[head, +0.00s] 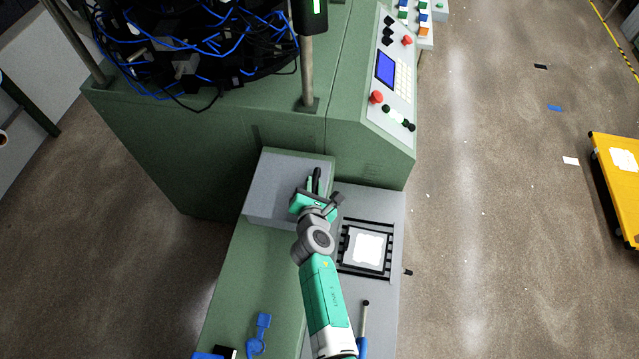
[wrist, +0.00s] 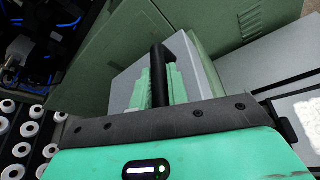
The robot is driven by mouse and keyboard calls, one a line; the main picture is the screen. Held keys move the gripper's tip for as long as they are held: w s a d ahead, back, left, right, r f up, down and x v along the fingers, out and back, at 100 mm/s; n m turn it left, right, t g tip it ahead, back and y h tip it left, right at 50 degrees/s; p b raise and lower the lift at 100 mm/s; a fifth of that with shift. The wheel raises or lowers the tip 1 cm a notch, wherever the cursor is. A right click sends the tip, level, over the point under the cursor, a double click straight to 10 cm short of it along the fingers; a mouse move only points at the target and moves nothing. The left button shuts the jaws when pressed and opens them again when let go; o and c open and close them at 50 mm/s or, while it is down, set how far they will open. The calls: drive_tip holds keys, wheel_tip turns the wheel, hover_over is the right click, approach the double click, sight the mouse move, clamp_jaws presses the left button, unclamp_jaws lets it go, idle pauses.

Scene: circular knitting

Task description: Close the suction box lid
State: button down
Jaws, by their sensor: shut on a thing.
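The suction box (head: 268,203) is a grey box against the foot of the green machine, just left of my gripper in the head view. Its grey lid panel also shows in the wrist view (wrist: 130,85). I cannot tell how far the lid stands open. A black bar handle (head: 317,174) rises at the right side of the box; it shows upright in the wrist view (wrist: 158,68). My gripper (head: 312,187) is at this handle, its green fingers shut on it. My wrist hides the lower part of the handle and box.
A black-framed tray (head: 345,262) with a white sheet (head: 367,249) lies on the grey bench to the right. A blue-handled tool (head: 362,345) and a blue part (head: 260,335) lie nearer. The green machine's control panel (head: 392,85) stands behind. A yellow cart (head: 615,185) is far right.

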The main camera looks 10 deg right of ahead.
drive_tip(key=c, duration=1.4)
unclamp_jaws()
drive_tip(key=shift+o, duration=0.2)
drive_tip(key=shift+s+r+p, duration=0.2)
drive_tip(key=shift+p, duration=0.2)
drive_tip(key=p+v, duration=0.4)
drive_tip(key=v, duration=0.3)
drive_tip(key=shift+p, duration=0.35)
drive_tip(key=shift+s, duration=0.2)
